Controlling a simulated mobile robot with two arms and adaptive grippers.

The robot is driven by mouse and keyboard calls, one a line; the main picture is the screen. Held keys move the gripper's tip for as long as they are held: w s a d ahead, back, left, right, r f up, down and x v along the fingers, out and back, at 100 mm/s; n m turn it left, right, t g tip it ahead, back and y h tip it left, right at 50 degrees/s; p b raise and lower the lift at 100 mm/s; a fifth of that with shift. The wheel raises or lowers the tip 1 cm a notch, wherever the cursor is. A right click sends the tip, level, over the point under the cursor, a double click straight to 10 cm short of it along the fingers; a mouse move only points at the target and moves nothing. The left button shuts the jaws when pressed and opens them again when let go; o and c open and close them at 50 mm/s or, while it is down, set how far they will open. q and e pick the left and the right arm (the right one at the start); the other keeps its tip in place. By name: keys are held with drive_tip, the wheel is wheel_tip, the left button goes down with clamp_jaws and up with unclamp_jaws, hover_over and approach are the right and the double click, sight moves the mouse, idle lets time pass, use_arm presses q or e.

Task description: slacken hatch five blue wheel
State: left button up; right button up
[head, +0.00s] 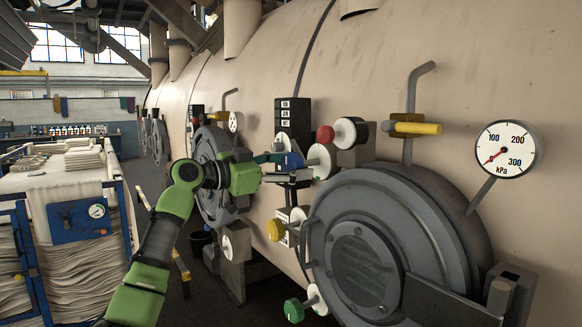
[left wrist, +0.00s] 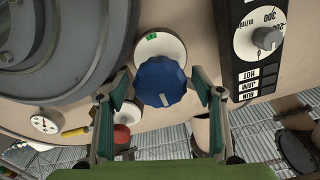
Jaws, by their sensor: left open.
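The blue wheel (left wrist: 160,82) is a lobed knob with a small pale mark, in front of a white round disc (left wrist: 160,45) on the beige vessel wall. In the head view the blue wheel (head: 293,161) is mostly hidden by my left gripper (head: 300,170). In the left wrist view my left gripper (left wrist: 163,90) is open, with one finger on each side of the blue wheel. Gaps show between the fingers and the wheel. I cannot read a hatch number. My right gripper is not in view.
A large grey round hatch (head: 365,260) stands right of the wheel. A red knob (head: 325,134), yellow knob (head: 274,229), green knob (head: 293,310) and yellow-handled valve (head: 417,128) are close by. A pressure gauge (head: 506,149) is at right. A fabric cart (head: 70,225) stands at left.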

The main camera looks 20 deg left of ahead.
use_arm(q)
drive_tip(key=v, duration=1.2)
drive_tip(key=shift+w, duration=0.1)
